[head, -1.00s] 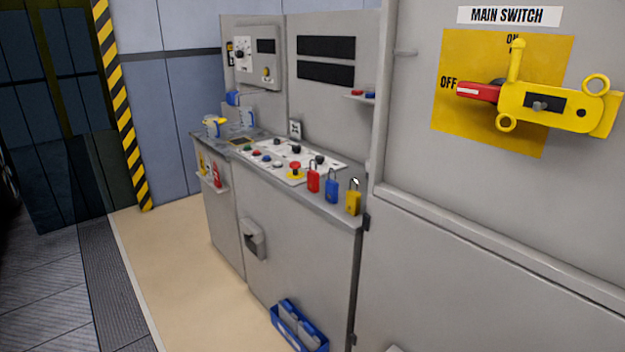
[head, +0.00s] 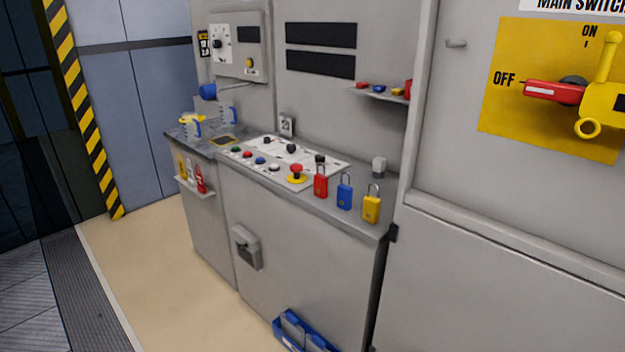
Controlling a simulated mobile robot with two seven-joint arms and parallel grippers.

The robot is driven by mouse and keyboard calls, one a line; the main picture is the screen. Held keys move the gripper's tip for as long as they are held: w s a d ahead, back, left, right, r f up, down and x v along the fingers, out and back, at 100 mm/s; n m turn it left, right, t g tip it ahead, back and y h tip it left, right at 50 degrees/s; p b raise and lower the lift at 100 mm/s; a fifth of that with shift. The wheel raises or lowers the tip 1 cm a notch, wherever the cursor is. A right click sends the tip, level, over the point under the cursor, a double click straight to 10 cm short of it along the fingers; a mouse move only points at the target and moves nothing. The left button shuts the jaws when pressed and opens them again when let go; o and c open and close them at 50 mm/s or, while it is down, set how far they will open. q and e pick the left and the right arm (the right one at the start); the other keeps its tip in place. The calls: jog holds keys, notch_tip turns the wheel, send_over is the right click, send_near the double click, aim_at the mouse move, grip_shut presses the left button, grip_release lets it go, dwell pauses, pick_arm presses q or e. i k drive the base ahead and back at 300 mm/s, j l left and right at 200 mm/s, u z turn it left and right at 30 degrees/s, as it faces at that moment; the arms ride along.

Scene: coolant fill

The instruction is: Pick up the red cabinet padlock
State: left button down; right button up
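The red padlock (head: 321,186) stands upright on the front edge of the grey cabinet's sloped console top, its shackle pointing up. It is the leftmost of three padlocks in a row. The blue padlock (head: 344,195) stands just to its right, and the yellow padlock (head: 371,208) stands right of that, near the cabinet corner. Neither of my grippers shows in the head view.
A red emergency stop button (head: 297,171) on a yellow base is just left of the red padlock. A small shelf (head: 385,94) juts from the wall above. A blue bin (head: 290,330) lies on the floor in front. The beige floor (head: 160,270) at left is clear.

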aim_at(320, 189)
jog(key=i+j, duration=0.15)
jog(key=j, duration=0.15)
jog(key=i+j+z, duration=0.15)
jog(key=j, duration=0.2)
jog(key=i+j, duration=0.2)
jog(key=j, duration=0.15)
jog(key=i+j+z, duration=0.1)
jog(key=j, duration=0.2)
jog(key=i+j+z, duration=0.1)
jog(key=j, duration=0.3)
jog(key=i+j, duration=0.25)
jog(key=j+z, duration=0.05)
jog(key=j, duration=0.05)
